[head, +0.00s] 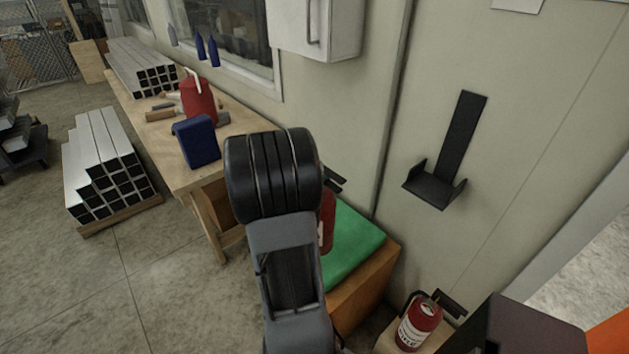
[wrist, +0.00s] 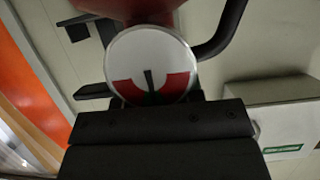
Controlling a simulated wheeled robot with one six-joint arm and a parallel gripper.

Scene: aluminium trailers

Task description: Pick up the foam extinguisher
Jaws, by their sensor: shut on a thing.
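A red extinguisher (head: 327,222) with a black handle shows behind my arm, over the green mat. My arm hides most of it, and its label cannot be read. In the wrist view its round red-and-white gauge (wrist: 150,66) is close up, with a black hose curving to the right. My gripper (wrist: 158,112) is at the handle, just by the gauge, and is shut on it. The head view hides the fingers. I cannot tell whether its base touches the mat. A second red extinguisher (head: 420,324) with a white label stands at the lower right.
The green mat (head: 356,244) lies on a wooden cabinet against the wall. An empty black bracket (head: 436,190) hangs above. The workbench (head: 188,177) at left holds a red can (head: 199,102), a blue container (head: 197,142) and tubes. Stacked tubes (head: 103,165) stand on the floor.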

